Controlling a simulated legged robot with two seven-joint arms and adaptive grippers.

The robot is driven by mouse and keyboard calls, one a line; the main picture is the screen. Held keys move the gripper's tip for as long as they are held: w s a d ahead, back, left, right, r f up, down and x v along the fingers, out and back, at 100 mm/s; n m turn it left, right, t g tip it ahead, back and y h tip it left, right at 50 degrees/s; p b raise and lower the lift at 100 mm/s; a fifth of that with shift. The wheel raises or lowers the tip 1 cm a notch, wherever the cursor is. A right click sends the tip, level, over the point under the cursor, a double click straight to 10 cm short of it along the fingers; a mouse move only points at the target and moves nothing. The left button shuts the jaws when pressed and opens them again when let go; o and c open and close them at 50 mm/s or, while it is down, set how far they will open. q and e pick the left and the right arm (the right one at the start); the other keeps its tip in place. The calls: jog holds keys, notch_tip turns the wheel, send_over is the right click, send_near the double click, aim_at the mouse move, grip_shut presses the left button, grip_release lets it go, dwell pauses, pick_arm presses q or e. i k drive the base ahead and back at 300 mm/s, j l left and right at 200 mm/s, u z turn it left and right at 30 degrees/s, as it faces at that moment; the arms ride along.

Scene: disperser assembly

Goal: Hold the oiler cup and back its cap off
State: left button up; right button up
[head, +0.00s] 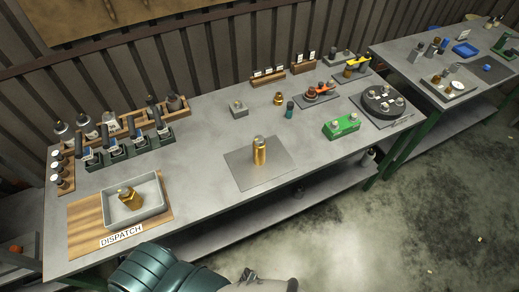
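A shiny gold, upright cylinder, which looks like the oiler cup (259,155), stands on a thin grey square mat (240,172) near the middle of the bench. A paler top part, apparently its cap (259,141), sits on it. I cannot tell from this distance how the cap is seated. Nothing touches the cup. Neither of my grippers is clearly in view; only teal and grey parts of my own body show at the bottom edge.
A grey tray (154,211) with a gold part stands on the wooden DISPATCH board (82,216) at left. Racks (122,153) fill the back left. A green block (341,126) and a dark round plate (369,106) stand right. Bench around the mat is clear.

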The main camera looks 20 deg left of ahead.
aim_at(258, 139)
jog(key=i+l, duration=0.15)
jog(key=i+l+u, duration=0.25)
jog(key=u, duration=0.2)
jog(key=i+l+u, duration=0.45)
jog(key=k+j, duration=0.1)
